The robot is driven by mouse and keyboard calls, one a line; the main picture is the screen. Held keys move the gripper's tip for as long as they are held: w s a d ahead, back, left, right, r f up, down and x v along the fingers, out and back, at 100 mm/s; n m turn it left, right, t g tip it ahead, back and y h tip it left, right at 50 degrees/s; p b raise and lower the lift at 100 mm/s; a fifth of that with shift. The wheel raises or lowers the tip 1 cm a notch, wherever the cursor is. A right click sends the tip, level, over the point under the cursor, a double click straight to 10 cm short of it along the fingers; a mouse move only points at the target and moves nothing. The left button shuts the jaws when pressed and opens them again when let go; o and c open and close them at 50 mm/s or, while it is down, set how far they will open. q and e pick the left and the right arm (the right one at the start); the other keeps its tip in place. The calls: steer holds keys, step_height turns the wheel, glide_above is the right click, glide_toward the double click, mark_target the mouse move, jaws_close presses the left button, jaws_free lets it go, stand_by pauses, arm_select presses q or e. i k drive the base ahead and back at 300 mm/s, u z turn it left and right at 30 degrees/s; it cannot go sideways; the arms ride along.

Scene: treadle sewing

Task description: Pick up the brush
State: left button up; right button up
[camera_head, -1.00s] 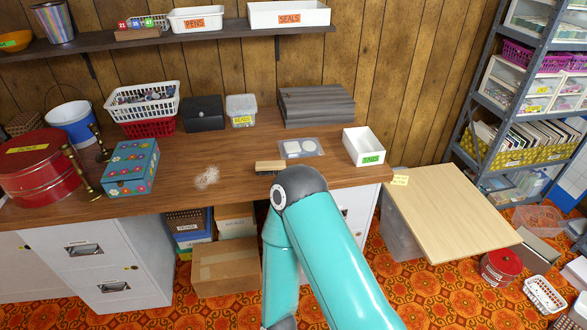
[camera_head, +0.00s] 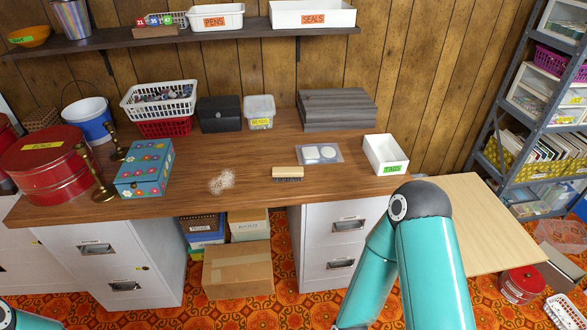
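The brush (camera_head: 288,173) lies on the wooden desk, near its front edge and left of a clear packet. It has a pale wooden back and dark bristles facing the front. It is fully visible, and nothing touches it from above. A teal arm of mine stands at the lower right, with its elbow in front of the desk's right end. Neither gripper shows in the view. A small part of my other arm shows at the lower left corner.
A clear packet with white discs (camera_head: 320,154) lies just right of the brush. A white TAGS tray (camera_head: 385,155) stands at the desk's right end. A pale crumb pile (camera_head: 222,181) lies left of the brush. A floral box (camera_head: 145,168) and brass candlesticks (camera_head: 97,175) stand farther left.

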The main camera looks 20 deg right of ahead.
mark_target(288, 171)
steer(key=i, duration=0.85)
